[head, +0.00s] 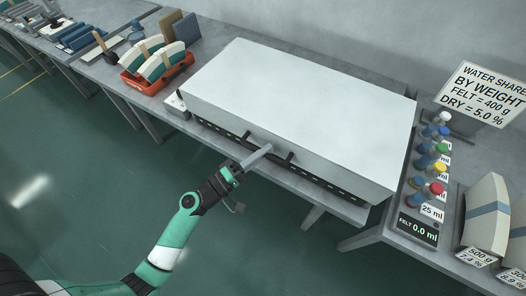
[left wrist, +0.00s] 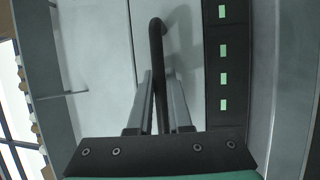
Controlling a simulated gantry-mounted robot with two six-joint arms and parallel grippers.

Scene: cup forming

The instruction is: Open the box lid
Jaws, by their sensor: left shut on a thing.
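The large pale grey box lid (head: 300,95) lies on the long table and looks down all round. A dark strip with small green marks (head: 325,185) runs along its front lower edge. A black bar handle (head: 289,156) stands out from the front face; its middle is hidden behind my fingers in the head view. My left gripper (head: 267,149) reaches in from the front and is shut on the handle. In the left wrist view the fingers (left wrist: 153,85) lie on both sides of the black handle bar (left wrist: 156,45). My right gripper is not in view.
An orange-red rack (head: 150,78) with cream pads stands left of the box. Several colour-capped bottles (head: 427,164), a display reading 0.0 ml (head: 417,229) and cream stacks (head: 487,215) stand at the right. A weight sign (head: 487,95) stands behind. Open floor lies in front.

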